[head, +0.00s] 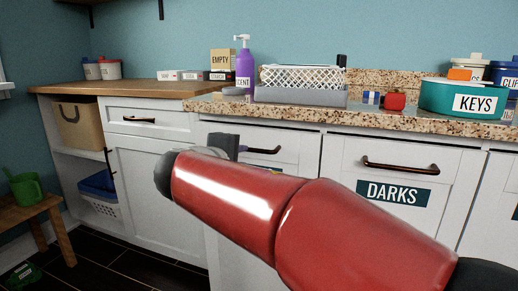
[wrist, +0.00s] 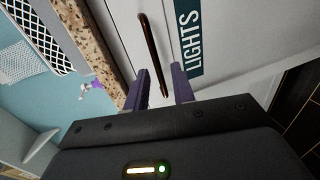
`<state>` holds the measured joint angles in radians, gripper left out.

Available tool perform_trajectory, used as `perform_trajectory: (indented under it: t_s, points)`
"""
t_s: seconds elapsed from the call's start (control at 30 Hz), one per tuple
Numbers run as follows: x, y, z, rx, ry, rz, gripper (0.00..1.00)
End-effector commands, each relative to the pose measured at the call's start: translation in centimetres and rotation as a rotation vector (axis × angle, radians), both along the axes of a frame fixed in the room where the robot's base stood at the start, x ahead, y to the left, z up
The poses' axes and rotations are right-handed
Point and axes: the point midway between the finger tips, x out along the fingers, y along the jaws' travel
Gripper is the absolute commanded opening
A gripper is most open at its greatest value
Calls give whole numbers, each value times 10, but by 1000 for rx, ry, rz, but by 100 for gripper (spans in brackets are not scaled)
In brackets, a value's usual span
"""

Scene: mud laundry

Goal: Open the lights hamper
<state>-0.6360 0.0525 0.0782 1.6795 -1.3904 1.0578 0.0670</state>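The lights hamper is a white panel front (wrist: 222,32) with a dark teal LIGHTS label (wrist: 190,38). Its dark bronze bar handle (wrist: 151,45) runs beside the label in the wrist view. My gripper (wrist: 161,70) has two purple fingers spread apart, one on each side of the handle's near end. The gripper is open; whether a finger touches the handle I cannot tell. In the head view, the lights hamper front (head: 290,143) is left of the DARKS front, and my red arm hides its lower part and label.
The DARKS hamper (head: 390,210) is closed, with its own handle (head: 400,166). The granite counter (head: 420,123) overhangs the fronts and holds a white basket (head: 302,78), a purple bottle (head: 245,66) and a teal KEYS tub (head: 435,97). Dark floor tiles (head: 110,262) are clear at left.

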Motion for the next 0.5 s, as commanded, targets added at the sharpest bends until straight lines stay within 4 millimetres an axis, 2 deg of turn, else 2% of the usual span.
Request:
perform_trajectory:
  t_s: [0.03, 0.13, 0.5]
  points:
    - [3, 9, 1, -14, -15, 14, 25]
    - [9, 12, 3, -28, -28, 20, 25]
    - [61, -8, -8, -28, -26, 17, 25]
